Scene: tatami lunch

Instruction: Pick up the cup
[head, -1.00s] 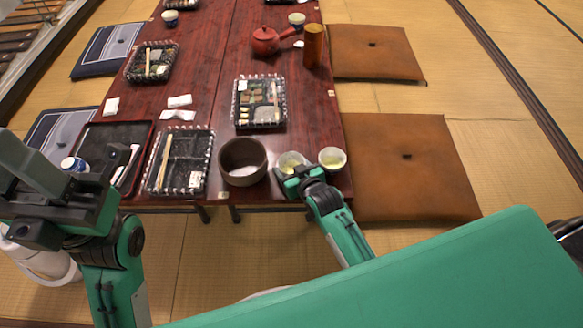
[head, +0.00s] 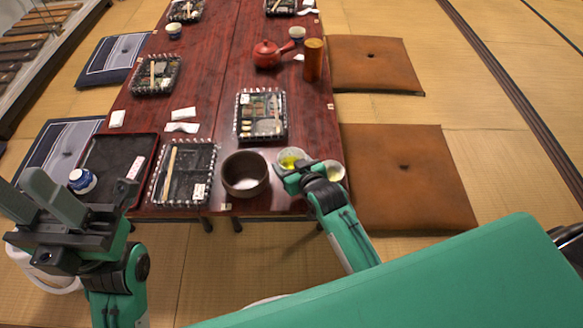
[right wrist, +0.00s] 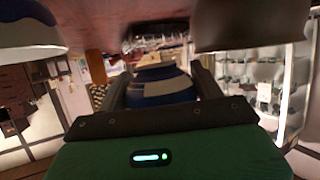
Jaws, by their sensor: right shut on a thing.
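The cup (head: 291,154) holds yellow-green liquid and is in the jaws of my right gripper (head: 289,172), at the table's near right corner. The right wrist view shows the cup (right wrist: 160,88), with blue and pale bands, between the two fingers. Its narrow foot seems clear of the table, so it looks lifted a little. The gripper hides part of its near side. A second pale cup (head: 335,171) stands just right of the gripper, partly hidden by it. My left gripper (head: 38,205) is open and empty at the left, in front of the table.
A dark bowl (head: 246,174) stands close left of the held cup. Lunch boxes (head: 183,172) and a black tray (head: 112,150) with a blue-and-white pot (head: 82,181) lie further left. A red teapot (head: 268,54) and a brown cylinder (head: 313,60) stand farther back.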

